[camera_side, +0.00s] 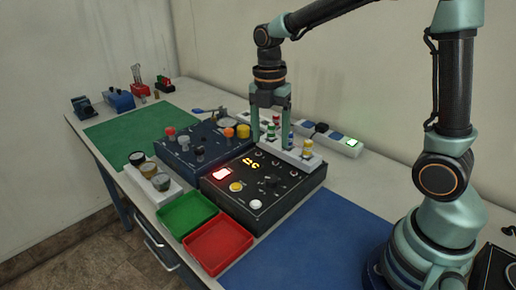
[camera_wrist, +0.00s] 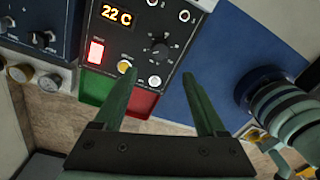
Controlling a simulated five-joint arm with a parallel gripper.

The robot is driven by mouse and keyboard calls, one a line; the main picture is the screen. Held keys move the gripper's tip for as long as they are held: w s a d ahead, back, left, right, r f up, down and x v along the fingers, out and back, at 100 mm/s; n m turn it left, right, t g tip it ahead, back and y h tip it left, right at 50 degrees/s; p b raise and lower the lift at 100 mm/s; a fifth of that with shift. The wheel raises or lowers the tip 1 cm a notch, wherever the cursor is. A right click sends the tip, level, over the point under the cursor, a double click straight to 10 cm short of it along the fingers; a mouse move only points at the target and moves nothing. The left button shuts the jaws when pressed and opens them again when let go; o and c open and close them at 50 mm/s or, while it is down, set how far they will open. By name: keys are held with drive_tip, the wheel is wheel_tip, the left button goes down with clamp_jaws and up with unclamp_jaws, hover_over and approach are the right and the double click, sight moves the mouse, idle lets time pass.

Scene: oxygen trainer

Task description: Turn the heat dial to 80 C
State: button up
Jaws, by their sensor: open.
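The heat dial is a small black knob (camera_wrist: 160,42) ringed by pale marks on a black control box (camera_side: 262,205). In the wrist view the box's orange display (camera_wrist: 116,14) reads 22 C. The dial's pointer direction is too small to tell. A lit red switch (camera_wrist: 96,52), a yellow button (camera_wrist: 124,67) and a white button (camera_wrist: 155,82) are on the same panel. My gripper (camera_side: 271,135) is open and empty above the back part of the box. In the wrist view its fingers (camera_wrist: 160,76) are apart, with the dial beyond the gap between their tips.
A blue box with knobs (camera_side: 203,150) stands left of the control box. Green (camera_side: 186,213) and red (camera_side: 219,244) trays lie in front. A white rack of coloured-capped bottles (camera_side: 302,158) stands behind, close to my gripper. The blue mat (camera_side: 310,250) is clear.

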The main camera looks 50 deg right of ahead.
sight(271, 178)
drive_tip(key=f, duration=1.1)
drive_tip(key=shift+s+d+f, duration=0.1)
drive_tip(key=shift+s+f, duration=0.15)
drive_tip(key=shift+f, duration=0.15)
clamp_jaws()
